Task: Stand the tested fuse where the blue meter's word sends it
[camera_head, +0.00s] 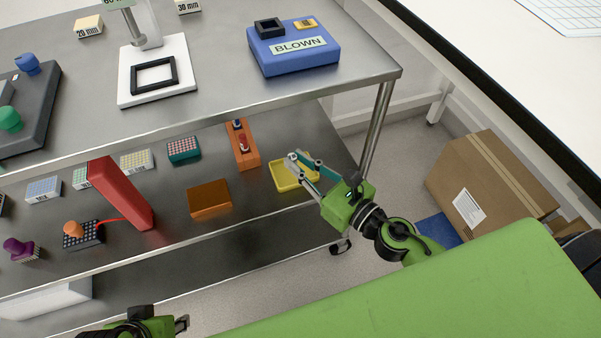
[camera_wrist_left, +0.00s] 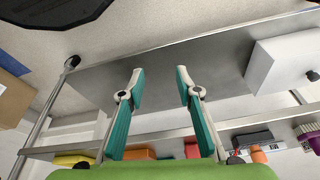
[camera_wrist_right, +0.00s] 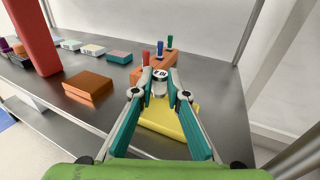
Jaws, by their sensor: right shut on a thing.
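The blue meter (camera_head: 297,50) on the upper shelf shows the word BLOWN. My right gripper (camera_head: 300,160) is shut on a small pale fuse with dark marking; the fuse shows between the fingertips in the right wrist view (camera_wrist_right: 160,83). The held fuse is at the yellow tray (camera_head: 284,187) on the lower shelf; I cannot tell whether it touches the tray. The orange block (camera_head: 246,160) beside the tray holds upright pieces with red, blue and green tops. My left gripper (camera_wrist_left: 160,78) is open and empty, with only its edge low in the head view.
The upper shelf's front edge (camera_head: 230,114) overhangs the lower shelf. An orange-brown box (camera_head: 209,198) lies left of the tray, and a tall red block (camera_head: 122,192) stands further left. Cartons (camera_head: 490,180) sit on the floor at right.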

